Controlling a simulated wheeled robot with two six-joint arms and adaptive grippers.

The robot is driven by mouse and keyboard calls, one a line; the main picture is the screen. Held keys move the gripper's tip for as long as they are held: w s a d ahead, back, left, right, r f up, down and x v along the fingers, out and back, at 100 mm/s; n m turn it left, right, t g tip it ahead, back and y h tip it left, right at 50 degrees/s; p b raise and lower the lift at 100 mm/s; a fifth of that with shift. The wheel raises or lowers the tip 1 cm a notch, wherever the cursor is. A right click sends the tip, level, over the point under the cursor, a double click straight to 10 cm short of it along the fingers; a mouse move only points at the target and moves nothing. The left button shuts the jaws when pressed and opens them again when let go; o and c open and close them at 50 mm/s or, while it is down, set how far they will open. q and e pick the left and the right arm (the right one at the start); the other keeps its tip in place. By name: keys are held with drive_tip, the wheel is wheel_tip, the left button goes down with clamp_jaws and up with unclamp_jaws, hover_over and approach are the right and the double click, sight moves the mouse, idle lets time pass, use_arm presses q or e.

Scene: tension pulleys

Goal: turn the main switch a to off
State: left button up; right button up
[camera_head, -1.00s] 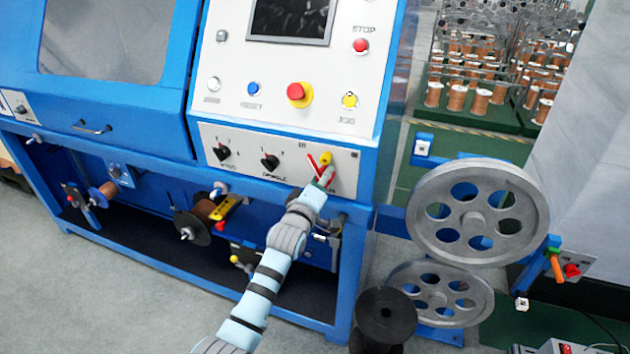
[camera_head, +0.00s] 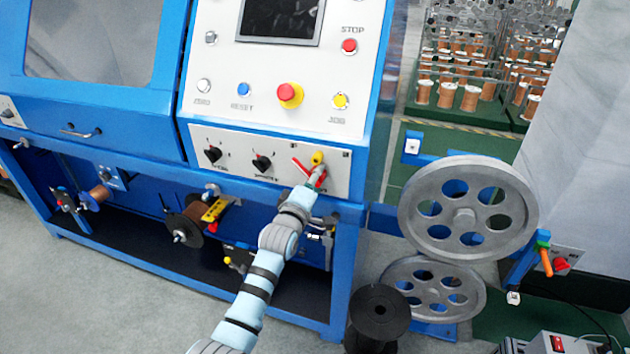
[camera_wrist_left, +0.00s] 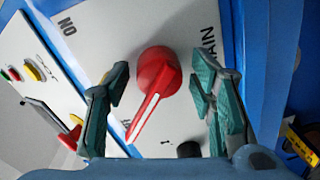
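The main switch is a red rotary knob (camera_wrist_left: 157,85) with a white stripe on its handle. It sits on a white panel in the left wrist view, with "MAIN" and "NO" lettering near it, partly cut off. The handle points to the lower left there. In the head view red parts of the switch (camera_head: 300,166) show at the panel's right end, partly hidden by my gripper. My left gripper (camera_wrist_left: 160,78) is open, with one finger on each side of the knob; gaps show between fingers and knob. My right gripper is in neither view.
Two black selector knobs (camera_head: 262,163) sit left of the switch, and a yellow knob (camera_head: 317,158) is close above the gripper. A red emergency button (camera_head: 290,95) is higher on the panel. Large grey wheels (camera_head: 468,210) and a black spool (camera_head: 379,313) stand at right.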

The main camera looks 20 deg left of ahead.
use_arm(q)
drive_tip(key=s, duration=0.8)
drive_tip(key=shift+r, duration=0.2)
drive_tip(key=shift+d, duration=0.1)
